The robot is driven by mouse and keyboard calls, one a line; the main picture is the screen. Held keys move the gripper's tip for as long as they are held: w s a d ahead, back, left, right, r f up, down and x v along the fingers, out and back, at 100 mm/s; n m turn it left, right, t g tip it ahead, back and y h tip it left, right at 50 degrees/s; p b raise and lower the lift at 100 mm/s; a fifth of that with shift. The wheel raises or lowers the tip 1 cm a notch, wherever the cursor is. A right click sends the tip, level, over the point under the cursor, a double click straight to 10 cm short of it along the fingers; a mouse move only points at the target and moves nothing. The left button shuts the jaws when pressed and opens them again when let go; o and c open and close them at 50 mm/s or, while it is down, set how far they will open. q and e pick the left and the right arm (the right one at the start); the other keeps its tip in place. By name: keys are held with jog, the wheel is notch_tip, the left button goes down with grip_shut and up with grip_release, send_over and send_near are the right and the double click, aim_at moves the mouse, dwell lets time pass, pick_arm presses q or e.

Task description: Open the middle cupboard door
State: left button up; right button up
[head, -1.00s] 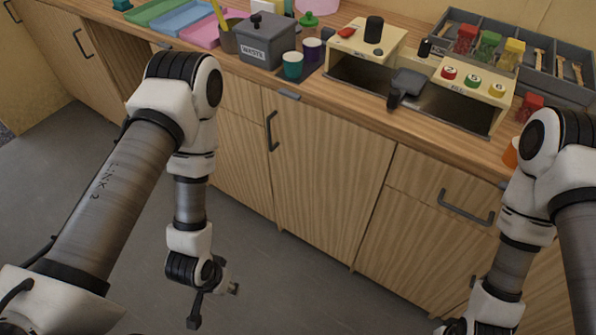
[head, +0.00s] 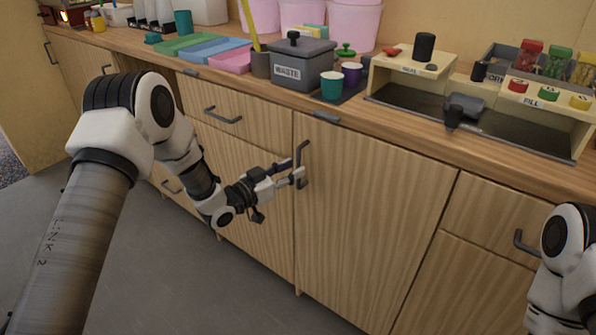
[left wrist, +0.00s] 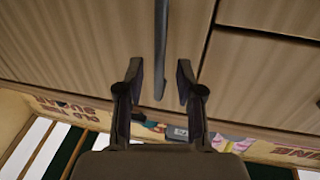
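The middle cupboard door (head: 370,215) is wood-grained and looks shut, flush with the fronts beside it. Its dark vertical bar handle (head: 303,165) is near its left edge. My left gripper (head: 298,176) is at the handle, reaching in from the left. In the left wrist view the left gripper (left wrist: 160,78) is open, with one finger on each side of the handle (left wrist: 160,45). A gap shows between each finger and the bar, and I see no contact. My right gripper is out of view; only part of the right arm shows at the right edge.
Above the door, the wooden counter (head: 400,140) holds a grey waste bin (head: 303,68), cups and a cream stall unit (head: 410,70). Drawers with handles (head: 222,116) flank the door. The grey floor (head: 220,290) in front is clear.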

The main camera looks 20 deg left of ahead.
pick_arm(q)
jog(key=x, duration=0.3)
jog(key=shift+s, duration=0.1)
grip_shut()
jog(key=shift+f, duration=0.1)
